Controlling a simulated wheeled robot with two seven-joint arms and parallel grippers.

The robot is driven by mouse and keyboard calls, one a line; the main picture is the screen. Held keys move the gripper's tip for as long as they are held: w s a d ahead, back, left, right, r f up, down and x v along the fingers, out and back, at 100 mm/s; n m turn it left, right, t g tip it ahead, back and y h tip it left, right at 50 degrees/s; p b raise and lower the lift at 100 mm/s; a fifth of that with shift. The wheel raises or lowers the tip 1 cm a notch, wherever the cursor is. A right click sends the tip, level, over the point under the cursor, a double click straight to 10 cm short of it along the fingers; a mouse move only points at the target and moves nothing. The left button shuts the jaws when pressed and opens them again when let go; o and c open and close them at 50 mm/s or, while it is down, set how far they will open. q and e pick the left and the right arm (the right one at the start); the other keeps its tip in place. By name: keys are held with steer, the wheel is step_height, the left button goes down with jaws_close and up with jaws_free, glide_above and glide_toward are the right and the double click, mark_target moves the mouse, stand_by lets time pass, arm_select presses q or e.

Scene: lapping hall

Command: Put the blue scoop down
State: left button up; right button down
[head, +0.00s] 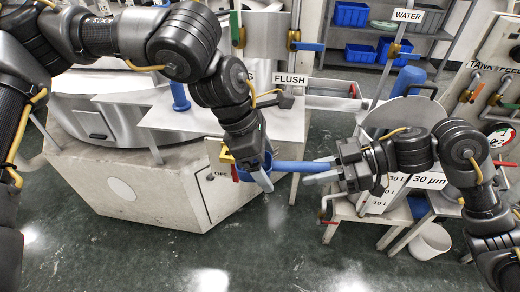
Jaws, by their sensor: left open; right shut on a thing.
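The blue scoop (295,166) is held level in mid-air in front of the grey cabinet. Its handle runs to the right into my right gripper (322,171), which is shut on it. The scoop's blue cup end is at the left, partly hidden behind my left gripper (258,178). My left gripper is open, with its pale fingers pointing down at the cup end. I cannot tell whether they touch the scoop.
A pale bench (185,118) with a blue post (180,97) stands behind my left arm. A grey cabinet (120,185) is below it. A small stand with litre labels (385,197) is at right, beside a white bucket (430,240). The green floor (250,255) in front is clear.

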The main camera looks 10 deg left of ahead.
arm_select(q)
steer(key=shift+d+f, duration=0.1)
steer(key=shift+c, duration=0.3)
steer(key=c, duration=0.9)
steer(key=shift+c, duration=0.6)
arm_select(e)
steer(key=c, duration=1.2)
jaws_free()
